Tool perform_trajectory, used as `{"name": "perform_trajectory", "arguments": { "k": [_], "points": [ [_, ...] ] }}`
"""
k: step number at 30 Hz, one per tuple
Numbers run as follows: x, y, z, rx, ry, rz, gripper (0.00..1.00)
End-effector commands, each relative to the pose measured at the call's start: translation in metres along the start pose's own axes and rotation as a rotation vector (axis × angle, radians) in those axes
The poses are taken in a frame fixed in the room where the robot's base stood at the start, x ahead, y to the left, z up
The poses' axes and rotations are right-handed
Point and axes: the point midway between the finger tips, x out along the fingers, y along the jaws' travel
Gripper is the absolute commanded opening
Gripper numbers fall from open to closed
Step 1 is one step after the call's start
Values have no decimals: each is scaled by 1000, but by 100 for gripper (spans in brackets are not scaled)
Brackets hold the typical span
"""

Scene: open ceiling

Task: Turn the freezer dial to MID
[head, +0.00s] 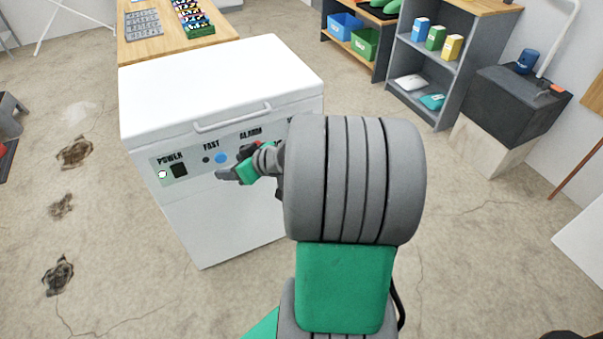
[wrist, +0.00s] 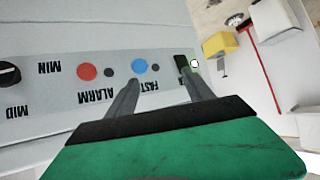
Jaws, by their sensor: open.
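The white chest freezer (head: 210,90) stands in front of me with a grey control panel on its front. Its dial (wrist: 8,74) is a black knob at the left edge of the wrist view, partly cut off, between the MIN and MID labels, which appear upside down there. In the head view my arm hides the dial. My gripper (wrist: 162,82) is open and empty, its two fingers apart, in front of the panel near the FAST and POWER end. It also shows in the head view (head: 228,174), beside the blue button. I cannot tell whether it touches the panel.
The panel also has a red alarm button (wrist: 87,72), a blue button (wrist: 139,66) and a black power switch (wrist: 181,62). The freezer lid has a white handle (head: 232,119). A wooden table (head: 150,52) stands behind, and grey shelves (head: 437,72) stand back right. Floor to the left is open.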

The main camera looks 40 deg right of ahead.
Motion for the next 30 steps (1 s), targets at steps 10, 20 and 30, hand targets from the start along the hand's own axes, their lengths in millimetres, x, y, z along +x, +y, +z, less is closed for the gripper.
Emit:
{"name": "perform_trajectory", "arguments": {
  "k": [10,20,30],
  "points": [
    [-35,189,125,109,567,478,61],
    [-16,219,103,110,597,515,61],
    [7,237,84,112,596,518,61]
  ]
}}
